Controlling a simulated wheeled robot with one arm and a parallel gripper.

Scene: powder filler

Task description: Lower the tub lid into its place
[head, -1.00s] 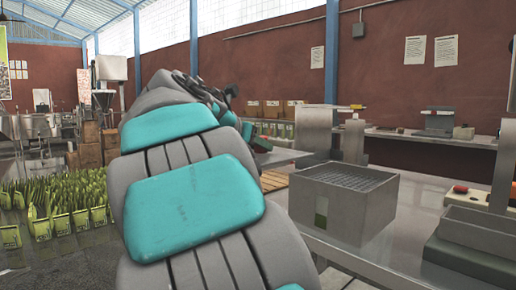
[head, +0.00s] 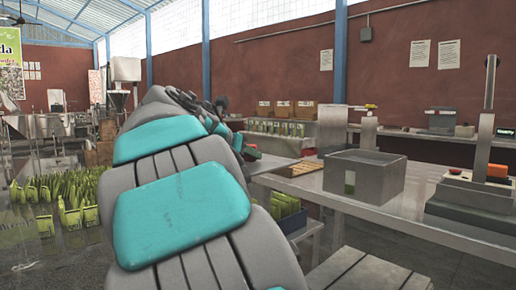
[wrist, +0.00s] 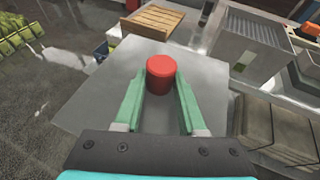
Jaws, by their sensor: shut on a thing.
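In the wrist view, my gripper (wrist: 161,86) has its two green fingers on either side of a red round piece (wrist: 161,70), which I take to be the tub lid. The fingers are shut on it near their tips. It shows a flat, lighter red top and a short red side. A pale grey table top (wrist: 110,85) lies below it; I cannot tell the height between them. No open tub is clear in either view.
A grey box (head: 378,190) with a green label stands on the table at right; it also shows in the wrist view (wrist: 245,42). A wooden slatted board (wrist: 152,20) lies at the table's far edge. Green pouches (head: 65,205) stand at left. A slatted surface (head: 365,272) is in front.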

